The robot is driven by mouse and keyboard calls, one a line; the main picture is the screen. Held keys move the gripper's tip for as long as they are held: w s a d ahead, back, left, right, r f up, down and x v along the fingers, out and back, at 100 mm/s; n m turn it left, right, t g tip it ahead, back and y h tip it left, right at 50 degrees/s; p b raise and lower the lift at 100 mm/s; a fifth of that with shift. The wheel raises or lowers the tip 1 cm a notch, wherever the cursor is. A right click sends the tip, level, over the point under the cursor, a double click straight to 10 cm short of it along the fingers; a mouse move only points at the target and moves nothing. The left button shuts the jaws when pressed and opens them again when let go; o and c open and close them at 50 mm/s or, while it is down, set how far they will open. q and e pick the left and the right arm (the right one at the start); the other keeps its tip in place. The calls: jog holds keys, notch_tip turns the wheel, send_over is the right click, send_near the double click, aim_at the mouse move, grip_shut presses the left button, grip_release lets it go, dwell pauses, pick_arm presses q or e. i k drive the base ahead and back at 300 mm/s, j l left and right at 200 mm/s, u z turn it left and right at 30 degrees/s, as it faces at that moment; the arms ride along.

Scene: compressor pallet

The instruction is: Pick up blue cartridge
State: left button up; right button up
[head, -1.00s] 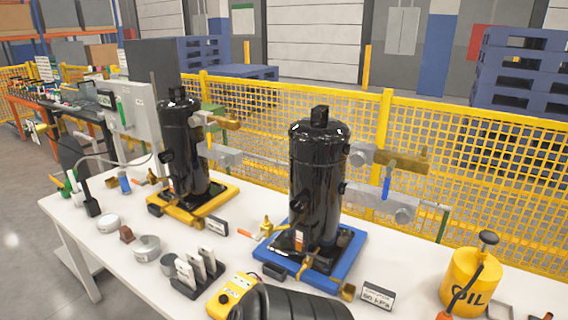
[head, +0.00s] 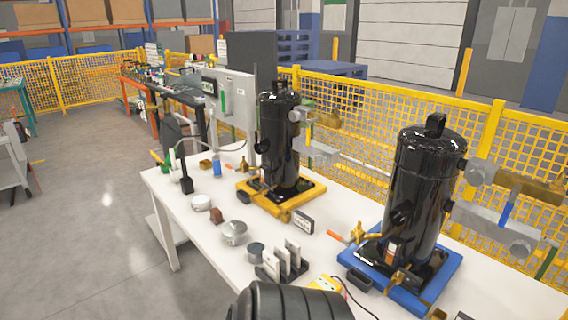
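The blue cartridge (head: 216,167) is a small blue cylinder with a pale upper part. It stands upright at the far left part of the white table (head: 190,238) in the head view. It is behind a small white tin and just right of a black handheld piece (head: 186,177). Nothing is touching it. Neither of my grippers is in view, so their openings are hidden. A dark ribbed part at the bottom edge looks like my own arm.
A black compressor on a yellow base (head: 281,140) and one on a blue base (head: 424,190) stand on the table. Tins (head: 201,202), a brown block (head: 216,216) and a card rack (head: 283,262) lie in front. A grey control box (head: 236,103) stands behind. Floor at left is open.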

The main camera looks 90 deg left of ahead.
aim_at(215, 159)
jog(key=u, duration=0.45)
jog(key=j+u, duration=0.1)
jog(key=u, duration=1.3)
jog(key=j+u, duration=0.1)
jog(key=u, duration=1.3)
jog(key=i+j, duration=0.2)
jog(key=i, duration=0.2)
jog(key=i+j+z, duration=0.15)
jog(key=i+j, duration=0.1)
jog(key=i, duration=0.1)
